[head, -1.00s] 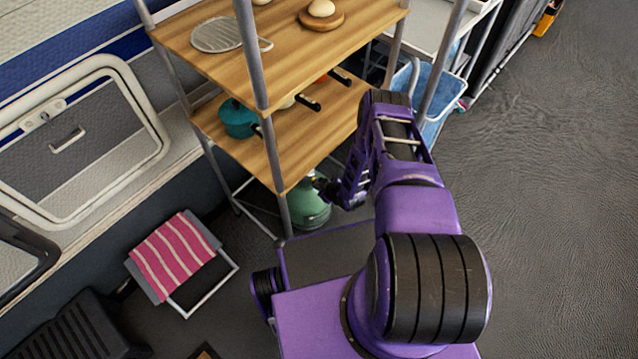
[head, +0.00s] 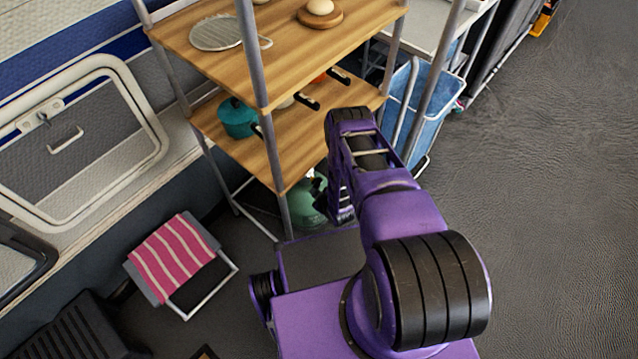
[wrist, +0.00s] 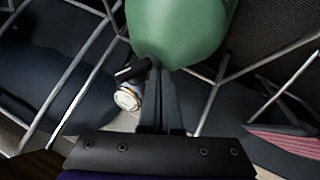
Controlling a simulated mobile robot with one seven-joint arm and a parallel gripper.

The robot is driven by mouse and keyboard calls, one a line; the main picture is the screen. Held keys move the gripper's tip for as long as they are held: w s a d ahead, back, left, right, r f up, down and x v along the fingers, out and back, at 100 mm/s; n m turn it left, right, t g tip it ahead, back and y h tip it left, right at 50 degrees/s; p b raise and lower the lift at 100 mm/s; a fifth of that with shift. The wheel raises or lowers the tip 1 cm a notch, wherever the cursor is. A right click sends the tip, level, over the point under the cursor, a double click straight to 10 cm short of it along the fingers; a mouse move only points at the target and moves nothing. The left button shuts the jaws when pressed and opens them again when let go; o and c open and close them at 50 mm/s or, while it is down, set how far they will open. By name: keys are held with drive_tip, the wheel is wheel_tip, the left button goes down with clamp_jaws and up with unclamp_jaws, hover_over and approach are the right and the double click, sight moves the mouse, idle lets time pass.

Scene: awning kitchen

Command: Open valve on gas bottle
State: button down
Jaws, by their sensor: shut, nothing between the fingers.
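The green gas bottle (head: 307,208) stands on the floor under the shelf rack in the head view, partly covered by my arm and a rack post. In the wrist view the bottle (wrist: 182,28) fills the top middle. A black valve part (wrist: 131,70) and a round, pale gauge-like fitting (wrist: 127,98) show beside the left finger. My gripper (wrist: 157,68) is shut, with its fingertips at the neck end of the bottle. Nothing shows held between them. I cannot tell whether they touch the valve. In the head view the fingertips are hidden.
The wooden shelf (head: 245,128) with pots and its metal posts (head: 252,55) stand close around my arm. A folding stool (head: 178,258) with a pink striped towel is at the left. A blue bin (head: 428,108) stands behind. The floor at the right is clear.

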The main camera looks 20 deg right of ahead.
drive_tip(key=shift+f, duration=0.65)
drive_tip(key=shift+d, duration=0.1)
idle(1.1)
